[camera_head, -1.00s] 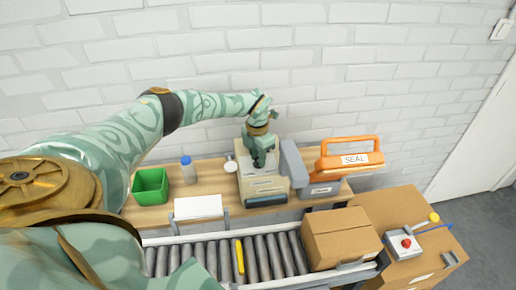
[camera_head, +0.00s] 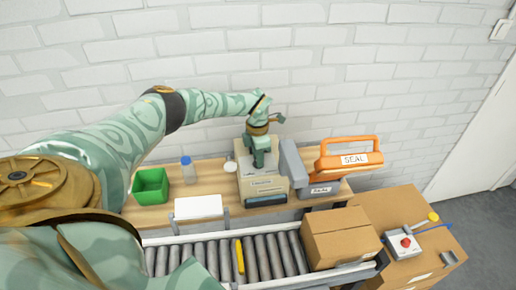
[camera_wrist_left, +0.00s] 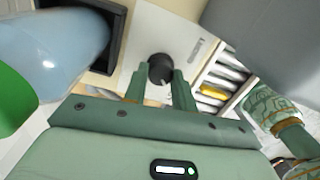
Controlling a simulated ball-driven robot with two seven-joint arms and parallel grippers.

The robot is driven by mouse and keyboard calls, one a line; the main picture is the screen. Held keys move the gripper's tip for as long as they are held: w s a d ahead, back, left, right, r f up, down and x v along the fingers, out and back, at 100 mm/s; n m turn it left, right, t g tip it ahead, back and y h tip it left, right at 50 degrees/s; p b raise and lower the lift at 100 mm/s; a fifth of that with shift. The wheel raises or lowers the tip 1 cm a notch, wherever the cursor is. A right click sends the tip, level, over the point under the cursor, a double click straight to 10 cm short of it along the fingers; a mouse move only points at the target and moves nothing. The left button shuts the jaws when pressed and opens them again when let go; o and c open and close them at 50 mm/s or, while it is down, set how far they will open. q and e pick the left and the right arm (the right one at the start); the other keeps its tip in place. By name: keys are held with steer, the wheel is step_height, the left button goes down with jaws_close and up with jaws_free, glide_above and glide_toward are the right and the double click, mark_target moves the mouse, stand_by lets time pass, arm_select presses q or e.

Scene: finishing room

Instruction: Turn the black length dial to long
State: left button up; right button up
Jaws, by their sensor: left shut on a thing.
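The black length dial (camera_wrist_left: 161,69) is a dark round knob on the light top panel of a beige machine (camera_head: 264,186), which stands on the wooden bench. My left gripper (camera_wrist_left: 159,82) is shut on the dial, with one finger on each side of it. In the head view my left gripper (camera_head: 259,160) points down onto the machine's top and hides the dial. The panel lettering in the left wrist view is too small to read, so the dial's setting cannot be told.
An orange-handled sealer (camera_head: 349,158) marked SEAL stands close right of the machine. A green bin (camera_head: 150,186), a bottle (camera_head: 188,170) and a white pad (camera_head: 198,207) are to its left. A roller conveyor (camera_head: 205,257) with a cardboard box (camera_head: 340,238) runs in front.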

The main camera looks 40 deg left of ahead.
arm_select(q)
steer(key=o, duration=1)
steer(key=r, duration=0.5)
steer(key=r+p, duration=0.1)
steer(key=r, duration=1)
steer(key=shift+w+a+r+p, duration=0.15)
steer(key=shift+a+r+p, duration=0.05)
steer(key=shift+a+p, duration=0.1)
